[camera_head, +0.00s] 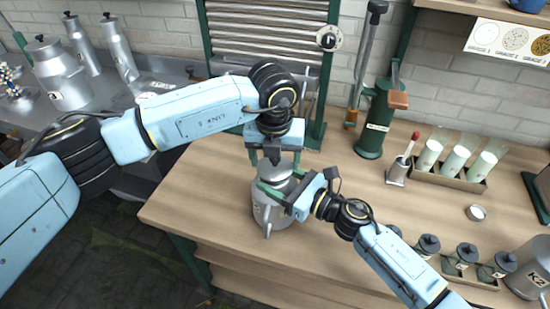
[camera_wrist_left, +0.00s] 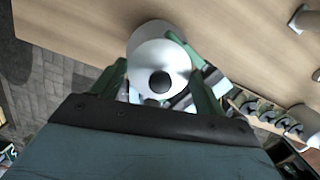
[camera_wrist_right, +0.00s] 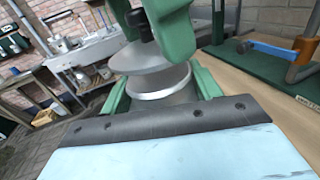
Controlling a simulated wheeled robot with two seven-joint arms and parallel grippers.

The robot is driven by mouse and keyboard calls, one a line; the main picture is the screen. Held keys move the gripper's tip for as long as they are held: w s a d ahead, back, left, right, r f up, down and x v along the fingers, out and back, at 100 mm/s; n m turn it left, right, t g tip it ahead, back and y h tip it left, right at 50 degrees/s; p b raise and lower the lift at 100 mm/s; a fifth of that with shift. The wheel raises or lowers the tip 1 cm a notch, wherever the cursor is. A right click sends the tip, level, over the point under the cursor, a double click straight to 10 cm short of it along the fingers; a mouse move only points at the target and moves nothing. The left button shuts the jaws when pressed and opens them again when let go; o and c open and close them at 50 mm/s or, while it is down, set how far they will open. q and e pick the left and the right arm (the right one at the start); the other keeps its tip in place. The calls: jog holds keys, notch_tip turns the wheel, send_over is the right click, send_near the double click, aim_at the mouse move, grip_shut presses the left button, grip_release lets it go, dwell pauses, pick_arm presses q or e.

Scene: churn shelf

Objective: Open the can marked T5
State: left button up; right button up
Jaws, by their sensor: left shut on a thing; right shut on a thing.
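A grey metal can (camera_head: 268,214) stands upright near the front left edge of the wooden bench. A small tag shows on its side, but I cannot read it. Its round pale lid (camera_wrist_left: 177,62) has a dark knob, also seen in the right wrist view (camera_wrist_right: 138,24). My left gripper (camera_head: 275,168) comes from above and is shut on the lid, one finger on either side. My right gripper (camera_wrist_right: 160,88) is shut around the can's neck from the right. The lid looks offset from the neck; I cannot tell how wide any gap is.
A dark green pump (camera_head: 374,125) stands at the back. A tray (camera_head: 447,179) of pale tubes, a brush cup (camera_head: 397,171) and a small tin (camera_head: 476,212) lie to the right. Lidded jars (camera_head: 427,246) and a can marked K2 (camera_head: 530,270) stand at the front right. Cans (camera_head: 60,75) stand on the left counter.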

jog(key=shift+s+f, duration=0.2)
jog(key=shift+f, duration=0.4)
pick_arm(q)
jog(key=shift+r, duration=2)
pick_arm(e)
jog(key=o, duration=1.4)
pick_arm(q)
jog(key=shift+w, duration=0.1)
pick_arm(e)
jog(key=shift+o, duration=0.3)
jog(key=shift+w+r, duration=0.15)
jog(key=shift+r, duration=0.05)
jog(key=shift+d, duration=0.15)
